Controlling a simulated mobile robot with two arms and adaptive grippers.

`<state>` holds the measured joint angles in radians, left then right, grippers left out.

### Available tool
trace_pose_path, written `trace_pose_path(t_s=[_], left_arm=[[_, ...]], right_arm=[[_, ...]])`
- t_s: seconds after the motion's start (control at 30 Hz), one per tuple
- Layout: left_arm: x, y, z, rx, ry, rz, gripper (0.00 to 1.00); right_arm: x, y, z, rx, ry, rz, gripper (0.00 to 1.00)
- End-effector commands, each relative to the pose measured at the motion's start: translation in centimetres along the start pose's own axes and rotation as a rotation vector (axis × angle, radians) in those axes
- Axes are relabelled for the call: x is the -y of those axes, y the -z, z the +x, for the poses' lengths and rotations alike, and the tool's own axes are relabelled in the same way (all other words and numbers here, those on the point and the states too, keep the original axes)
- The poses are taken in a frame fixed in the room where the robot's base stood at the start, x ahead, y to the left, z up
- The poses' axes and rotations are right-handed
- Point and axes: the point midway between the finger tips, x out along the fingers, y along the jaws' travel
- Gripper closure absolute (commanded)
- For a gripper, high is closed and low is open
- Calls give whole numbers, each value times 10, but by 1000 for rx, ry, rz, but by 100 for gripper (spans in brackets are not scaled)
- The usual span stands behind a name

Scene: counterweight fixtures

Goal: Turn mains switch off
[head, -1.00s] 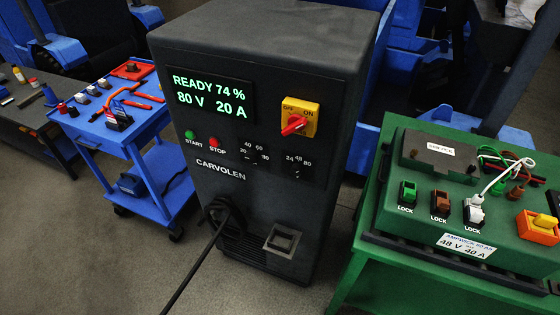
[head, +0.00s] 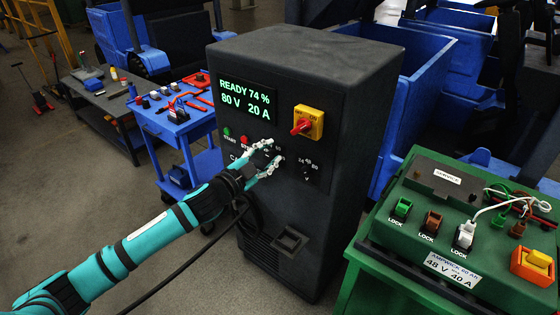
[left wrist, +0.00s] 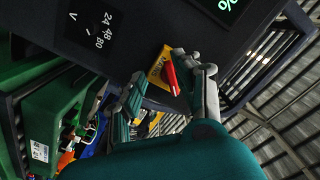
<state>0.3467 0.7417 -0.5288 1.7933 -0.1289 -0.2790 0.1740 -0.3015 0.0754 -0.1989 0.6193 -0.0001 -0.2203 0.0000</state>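The mains switch is a red rotary handle (head: 300,127) on a yellow plate (head: 316,119), high on the dark charger cabinet's front. The handle lies slanted across the plate; its exact setting is hard to read. The charger display (head: 246,100) is lit and reads READY 74 %, 80 V, 20 A. My left gripper (head: 272,152) is open and empty in front of the panel, below and left of the switch. In the left wrist view the red handle (left wrist: 170,78) shows between the spread fingers, beyond them; contact cannot be told. My right gripper is out of view.
Start and stop buttons (head: 244,139) and small selectors sit below the display, partly behind my left gripper. A green unit (head: 455,240) stands at the right. A blue tool cart (head: 165,128) stands at the left. A black cable runs from the cabinet across the floor.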

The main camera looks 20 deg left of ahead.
Motion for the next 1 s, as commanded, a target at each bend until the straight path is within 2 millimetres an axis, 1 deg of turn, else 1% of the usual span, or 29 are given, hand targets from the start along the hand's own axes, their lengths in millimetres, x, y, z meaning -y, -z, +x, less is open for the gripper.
trace_pose_path(t_s=[0.03, 0.07, 0.2, 0.37, 0.7, 0.8, 1.0], left_arm=[[6, 12, -1, -23, 3, 16, 67], [8, 17, -2, -32, 4, 21, 67], [11, 27, 0, -51, 6, 30, 67], [12, 28, 13, -51, 8, 29, 67], [11, 30, 60, -51, 7, 29, 67], [12, 31, 73, -50, 7, 27, 67], [11, 31, 91, -49, 6, 28, 67]], right_arm=[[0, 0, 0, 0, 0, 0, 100], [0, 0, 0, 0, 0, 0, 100], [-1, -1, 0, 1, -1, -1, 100], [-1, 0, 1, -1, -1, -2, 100], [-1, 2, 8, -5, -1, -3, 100], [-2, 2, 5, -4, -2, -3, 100], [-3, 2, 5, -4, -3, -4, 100]])
